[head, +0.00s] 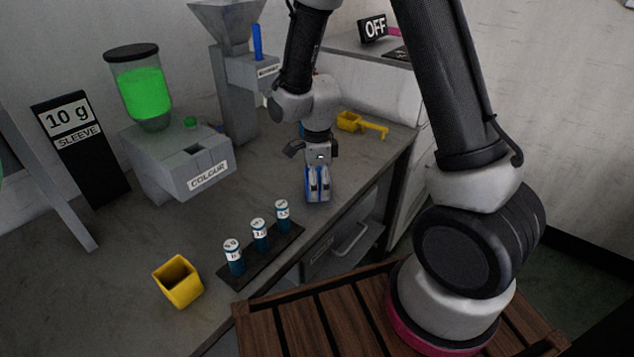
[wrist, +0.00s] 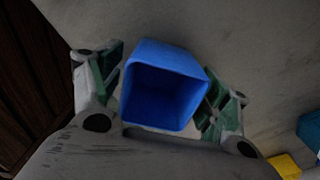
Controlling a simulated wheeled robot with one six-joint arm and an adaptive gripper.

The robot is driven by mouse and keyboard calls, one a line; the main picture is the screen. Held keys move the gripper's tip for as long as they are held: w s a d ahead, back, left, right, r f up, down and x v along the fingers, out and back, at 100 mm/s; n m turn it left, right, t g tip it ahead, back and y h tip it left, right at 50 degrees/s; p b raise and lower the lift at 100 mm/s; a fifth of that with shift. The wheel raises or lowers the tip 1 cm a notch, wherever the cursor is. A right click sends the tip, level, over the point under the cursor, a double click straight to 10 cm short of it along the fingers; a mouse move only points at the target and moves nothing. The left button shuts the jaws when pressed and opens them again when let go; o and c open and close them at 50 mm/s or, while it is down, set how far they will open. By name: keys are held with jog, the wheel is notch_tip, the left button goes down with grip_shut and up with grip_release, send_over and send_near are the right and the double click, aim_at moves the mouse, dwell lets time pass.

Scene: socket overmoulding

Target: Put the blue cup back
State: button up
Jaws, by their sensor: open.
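The blue cup (wrist: 163,86) is square and open-topped, with its mouth facing the wrist camera and its inside looking empty. In the wrist view it sits between the two fingers of my gripper (wrist: 170,92), one finger on each side. The fingers are open; I cannot tell whether either touches the cup. In the head view my gripper (head: 318,186) points down low over the grey counter. Blue edges of the cup (head: 309,187) show there, and the rest is hidden behind the gripper.
A rack (head: 264,257) with three labelled vials and a yellow square cup (head: 178,282) are at the front of the counter (head: 120,285). The COLOUR machine (head: 180,160) stands left, and a yellow scoop (head: 362,125) lies behind my gripper. The counter's right edge is close.

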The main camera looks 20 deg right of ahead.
jog(key=shift+r, duration=0.15)
jog(key=s+d+r+n+t, duration=0.1)
jog(key=s+d+r+n, duration=0.15)
jog(key=r, duration=0.75)
jog(key=s+d+r+n, duration=0.1)
jog(key=d+r+n, duration=0.2)
jog(key=r, duration=0.7)
jog(key=s+d+r+n+t, duration=0.1)
jog(key=s+d+r+n, duration=0.3)
jog(key=s+n, duration=0.3)
jog(key=s+d+r+n+t, duration=0.2)
jog(key=s+d+r+n, duration=0.1)
jog(key=s+d+n, duration=0.2)
jog(key=s+n, duration=0.2)
jog(key=s, duration=0.2)
jog(key=shift+s+d+r+n, duration=0.2)
jog(key=shift+s+r+n, duration=0.1)
jog(key=shift+r+n, duration=0.05)
